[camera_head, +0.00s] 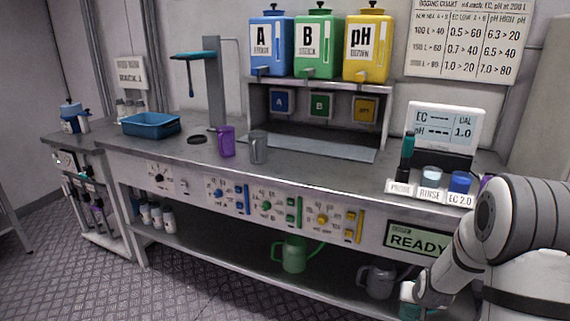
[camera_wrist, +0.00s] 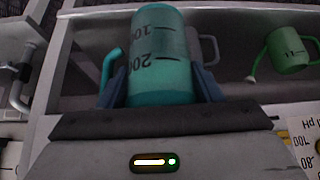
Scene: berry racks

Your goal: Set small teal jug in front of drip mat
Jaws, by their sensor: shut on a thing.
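The small teal jug (camera_wrist: 158,60) is between the fingers of my gripper (camera_wrist: 160,88) in the wrist view. Its side carries dark volume marks, and its handle points left. In the head view the jug (camera_head: 408,301) shows low at the bottom right, below the bench top, partly hidden by my gripper (camera_head: 418,292). The drip mat seems to be the flat grey sheet (camera_head: 322,148) on the bench under the dispenser shelf. The jug is far to the right of it and lower.
A green watering can (camera_head: 293,256) and a grey can (camera_head: 377,281) sit on the lower shelf. Probe and rinse cups (camera_head: 432,173) stand at the bench's right.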

